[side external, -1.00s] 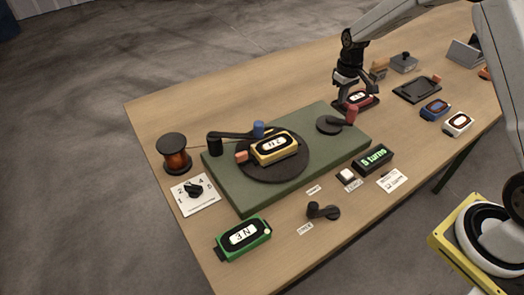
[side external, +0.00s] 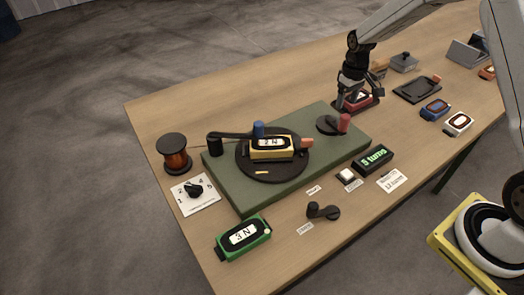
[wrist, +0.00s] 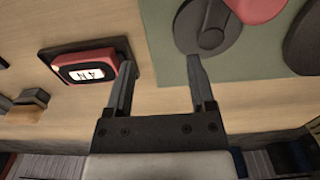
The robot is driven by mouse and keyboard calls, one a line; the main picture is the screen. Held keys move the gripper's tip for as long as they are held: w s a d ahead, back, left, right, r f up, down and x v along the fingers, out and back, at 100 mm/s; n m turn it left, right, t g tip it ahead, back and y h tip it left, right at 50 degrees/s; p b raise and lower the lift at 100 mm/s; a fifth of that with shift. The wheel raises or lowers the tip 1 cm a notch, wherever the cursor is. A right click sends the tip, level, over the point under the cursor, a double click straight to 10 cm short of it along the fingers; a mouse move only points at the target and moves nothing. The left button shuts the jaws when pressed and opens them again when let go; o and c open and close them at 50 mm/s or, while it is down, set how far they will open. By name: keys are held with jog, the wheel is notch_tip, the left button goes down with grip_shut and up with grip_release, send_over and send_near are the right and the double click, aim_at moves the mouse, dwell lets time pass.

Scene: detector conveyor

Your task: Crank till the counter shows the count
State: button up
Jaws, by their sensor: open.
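The crank is a dark disc (side external: 328,126) with a red knob (side external: 344,122), at the right end of a green base (side external: 225,180). The counter (side external: 373,158) reads "5 turns" in green. A paper note (side external: 392,181) beside it carries print about turns; its number is too small to be sure of. My gripper (side external: 359,98) is open and empty, behind the crank and close to a red box (side external: 364,97). In the wrist view my open fingers (wrist: 158,72) point toward the disc (wrist: 190,28), with the red knob (wrist: 255,8) cut by the top edge.
A copper spool (side external: 175,155), dial card (side external: 195,200), green box (side external: 243,236), loose black crank (side external: 322,211) and white button (side external: 347,175) surround the base. Small boxes and a tray (side external: 417,90) stand right.

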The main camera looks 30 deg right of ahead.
jog(key=shift+r, duration=0.15)
notch_tip(320, 180, up, 8)
dwell(1.0)
jog(key=s+a+f+t, duration=0.1)
jog(key=s+a, duration=0.5)
jog(key=s, duration=0.3)
jog(key=s+a+f+t, duration=0.1)
jog(key=s+a, duration=0.5)
jog(key=s, duration=0.4)
jog(key=shift+f+t, duration=0.3)
jog(key=shift+o, duration=0.4)
jog(key=shift+w, duration=0.1)
jog(key=shift+w, duration=0.1)
